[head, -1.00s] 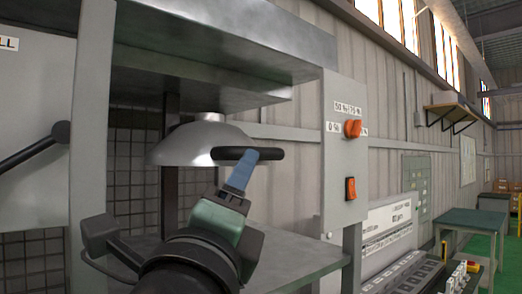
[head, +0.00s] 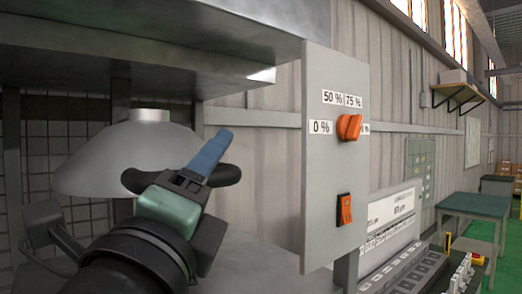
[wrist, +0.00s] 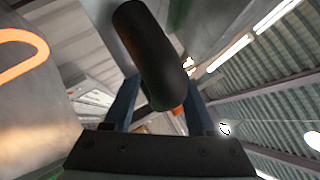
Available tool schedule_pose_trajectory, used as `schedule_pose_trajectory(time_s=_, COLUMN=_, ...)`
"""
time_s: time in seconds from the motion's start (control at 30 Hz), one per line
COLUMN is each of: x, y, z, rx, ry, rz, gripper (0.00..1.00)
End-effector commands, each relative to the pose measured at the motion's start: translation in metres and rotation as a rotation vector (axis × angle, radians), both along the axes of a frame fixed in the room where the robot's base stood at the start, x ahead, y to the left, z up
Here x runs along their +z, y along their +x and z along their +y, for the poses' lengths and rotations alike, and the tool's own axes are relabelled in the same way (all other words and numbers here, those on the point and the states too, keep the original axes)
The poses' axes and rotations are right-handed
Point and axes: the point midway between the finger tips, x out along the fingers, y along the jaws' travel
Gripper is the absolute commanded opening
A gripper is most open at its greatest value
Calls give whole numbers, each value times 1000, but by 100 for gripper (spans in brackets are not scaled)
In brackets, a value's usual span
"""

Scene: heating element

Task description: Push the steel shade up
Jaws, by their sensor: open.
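The steel shade (head: 125,160) is a grey dome hanging under a thick metal overhang in the head view. A black rounded handle (head: 232,175) stands out at its right side. My gripper (head: 212,150) is at the handle, its blue fingers pointing up and to the right and partly covering it. In the wrist view the handle (wrist: 150,50) reaches in between the two spread fingers of my gripper (wrist: 160,88). The jaws are open, with the handle between them; whether a finger touches it I cannot tell.
An orange loop (wrist: 22,45) shows at the left of the wrist view. A grey panel (head: 335,90) with an orange knob (head: 349,127) and an orange switch (head: 344,209) stands right of my gripper. The overhang (head: 160,35) is above the shade. A green table (head: 475,204) stands farther right.

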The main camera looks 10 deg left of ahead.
Motion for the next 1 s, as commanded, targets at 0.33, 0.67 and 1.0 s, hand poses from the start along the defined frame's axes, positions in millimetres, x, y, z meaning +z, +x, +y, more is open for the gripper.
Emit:
schedule_pose_trajectory(time_s=0.33, x=1, y=-1, z=1, rx=1, ry=-1, rz=0, gripper=57)
schedule_pose_trajectory(time_s=0.67, x=1, y=-1, z=1, rx=0, ry=0, rz=1, gripper=0)
schedule_pose_trajectory(time_s=1.0, x=1, y=-1, z=1, rx=0, ry=0, rz=1, gripper=0)
